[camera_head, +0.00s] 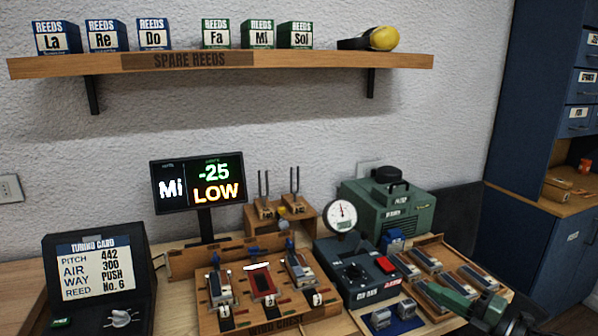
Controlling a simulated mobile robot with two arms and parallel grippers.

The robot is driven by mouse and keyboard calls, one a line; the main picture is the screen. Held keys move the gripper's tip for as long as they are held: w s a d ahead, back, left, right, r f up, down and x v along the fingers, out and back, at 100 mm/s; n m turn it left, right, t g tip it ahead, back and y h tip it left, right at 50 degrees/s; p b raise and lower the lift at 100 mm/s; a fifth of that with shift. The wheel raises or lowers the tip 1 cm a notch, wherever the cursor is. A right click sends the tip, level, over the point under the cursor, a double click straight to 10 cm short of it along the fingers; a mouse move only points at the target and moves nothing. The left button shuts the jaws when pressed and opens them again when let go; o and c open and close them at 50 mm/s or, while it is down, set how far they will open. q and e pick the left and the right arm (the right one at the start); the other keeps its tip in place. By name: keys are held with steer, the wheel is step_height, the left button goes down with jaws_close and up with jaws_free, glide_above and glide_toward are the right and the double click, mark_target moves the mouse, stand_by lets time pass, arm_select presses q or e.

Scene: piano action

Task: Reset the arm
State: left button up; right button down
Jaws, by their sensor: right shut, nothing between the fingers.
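My right gripper (424,288) comes in from the bottom right corner. My left arm and gripper are not in the picture.
A grey control box with a red switch (385,264) and a round gauge (342,215) stands between chest and tray. A green pump (405,208) is behind. A tuning card case (98,266) is at left. A shelf (300,62) holds several reed boxes.

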steer(key=s+a+f+m+g+h, duration=0.1)
steer(key=s+a+f+m+h, duration=0.1)
steer(key=s+f+m+h, duration=0.65)
steer(key=s+a+f+m+h, duration=0.35)
steer(key=f+m, duration=0.25)
steer(key=m, duration=0.5)
steer(key=s+a+f+m+g, duration=0.25)
steer(key=s+g, duration=0.25)
steer(key=s, duration=0.7)
steer(key=s+a+f+m+g, duration=0.2)
steer(key=s+f+g, duration=0.15)
steer(key=s, duration=0.85)
step_height(320, 180, down, 27)
steer(key=s+g, duration=0.2)
steer(key=s+d+f+g, duration=0.1)
steer(key=s+d+f, duration=0.1)
steer(key=s+f, duration=1.3)
steer(key=shift+s+d, duration=0.4)
steer(key=shift+s, duration=0.25)
